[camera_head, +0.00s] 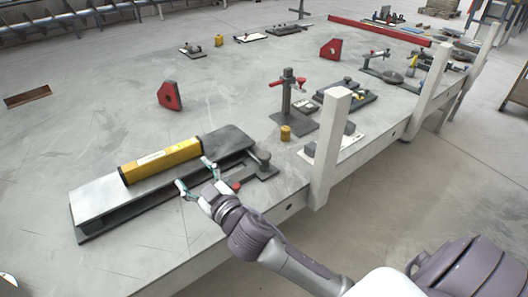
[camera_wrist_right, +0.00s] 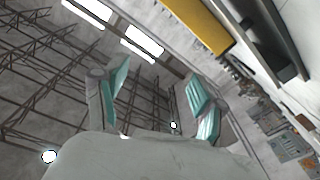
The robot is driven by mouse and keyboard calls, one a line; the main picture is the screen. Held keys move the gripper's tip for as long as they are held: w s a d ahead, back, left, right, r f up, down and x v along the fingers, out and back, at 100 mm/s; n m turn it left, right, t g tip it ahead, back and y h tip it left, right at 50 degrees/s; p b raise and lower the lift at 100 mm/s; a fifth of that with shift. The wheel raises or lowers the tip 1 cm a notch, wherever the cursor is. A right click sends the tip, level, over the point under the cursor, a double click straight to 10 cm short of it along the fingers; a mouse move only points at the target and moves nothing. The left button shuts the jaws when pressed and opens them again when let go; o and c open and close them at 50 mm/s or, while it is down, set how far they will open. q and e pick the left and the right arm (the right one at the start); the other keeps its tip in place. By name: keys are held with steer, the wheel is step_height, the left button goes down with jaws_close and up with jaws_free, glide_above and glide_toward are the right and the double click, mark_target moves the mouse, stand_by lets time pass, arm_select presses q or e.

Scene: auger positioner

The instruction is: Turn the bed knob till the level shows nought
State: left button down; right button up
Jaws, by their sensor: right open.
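A yellow spirit level (camera_head: 160,160) lies along the grey metal bed (camera_head: 98,206) at the near left of the table. Its bubble is too small to read. A dark upright knob (camera_head: 262,158) stands at the bed's right end. A small red round part (camera_head: 235,187) sits low near it; I cannot tell which is the bed knob. My right gripper (camera_head: 194,176) is open and empty at the bed's front side, close to the level's right end. The wrist view shows its spread teal fingers (camera_wrist_right: 157,95), with the level (camera_wrist_right: 200,22) beyond. My left gripper is out of view.
A white post (camera_head: 328,150) rises at the table's front edge, right of my gripper. Red angle blocks (camera_head: 169,96) stand farther back.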

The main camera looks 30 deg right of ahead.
steer(key=w+a+r+n+g+y, duration=0.2)
steer(key=w+a+r+n+y, duration=0.2)
steer(key=a+r+n+y, duration=0.55)
steer(key=n+g+h, duration=0.7)
steer(key=g+h, duration=0.5)
steer(key=g, duration=0.4)
glide_toward(264, 154)
steer(key=shift+m, duration=0.25)
step_height(264, 154, down, 9)
steer(key=shift+p, duration=0.45)
